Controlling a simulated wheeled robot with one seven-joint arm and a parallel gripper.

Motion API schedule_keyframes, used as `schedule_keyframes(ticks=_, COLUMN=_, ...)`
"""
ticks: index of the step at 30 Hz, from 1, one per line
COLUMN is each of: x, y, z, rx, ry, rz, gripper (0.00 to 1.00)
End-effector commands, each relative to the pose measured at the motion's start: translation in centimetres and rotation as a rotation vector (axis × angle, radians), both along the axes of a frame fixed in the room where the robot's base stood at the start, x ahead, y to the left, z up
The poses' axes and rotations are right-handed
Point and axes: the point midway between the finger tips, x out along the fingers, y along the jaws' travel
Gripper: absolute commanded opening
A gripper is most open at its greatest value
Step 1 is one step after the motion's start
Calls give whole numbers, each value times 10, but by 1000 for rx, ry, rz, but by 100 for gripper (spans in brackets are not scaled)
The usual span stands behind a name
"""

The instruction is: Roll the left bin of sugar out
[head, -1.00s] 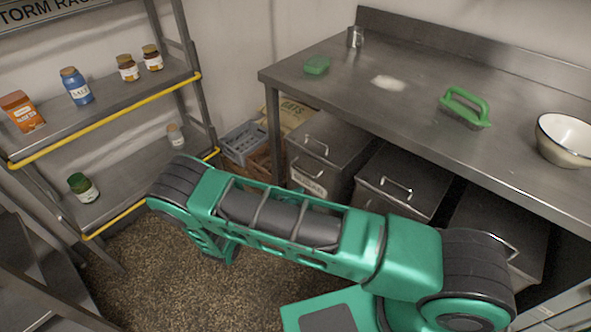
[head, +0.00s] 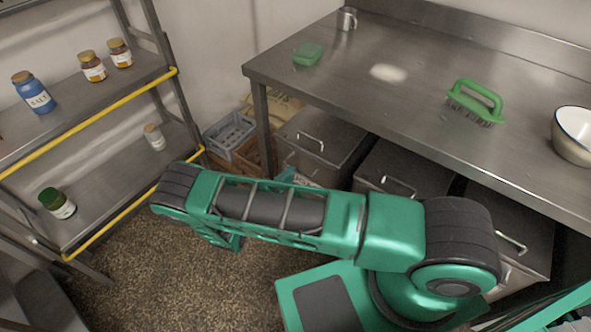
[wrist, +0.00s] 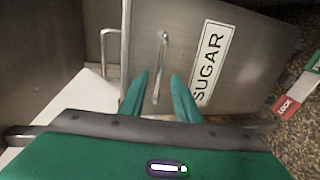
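The left sugar bin (head: 330,140) is a grey metal bin under the left end of the steel table, with a bar handle on its lid. My arm hides most of its front in the head view. In the wrist view its front panel (wrist: 250,60) shows a white SUGAR label (wrist: 210,62) and an upright-looking bar handle (wrist: 162,50). My gripper (wrist: 161,76) is open, with its two green fingers on either side of the handle's lower part. I cannot tell whether they touch it.
Two more metal bins (head: 405,175) stand to the right. The steel table (head: 400,110) overhangs them. A shelf rack (head: 100,120) with jars stands at left. Crates (head: 230,135) sit beside the bin. Speckled floor (head: 160,275) is clear in front. A red LOCK tab (wrist: 288,104) shows in the wrist view.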

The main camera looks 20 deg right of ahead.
Motion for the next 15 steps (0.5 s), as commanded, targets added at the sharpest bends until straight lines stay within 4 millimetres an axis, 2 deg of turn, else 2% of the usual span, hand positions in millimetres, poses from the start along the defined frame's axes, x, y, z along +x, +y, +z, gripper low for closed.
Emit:
schedule_keyframes(ticks=9, x=27, y=-35, z=-10, rx=0, ry=0, rz=2, gripper=29)
schedule_keyframes(ticks=15, x=33, y=-43, z=-12, rx=1, ry=1, rz=5, gripper=29)
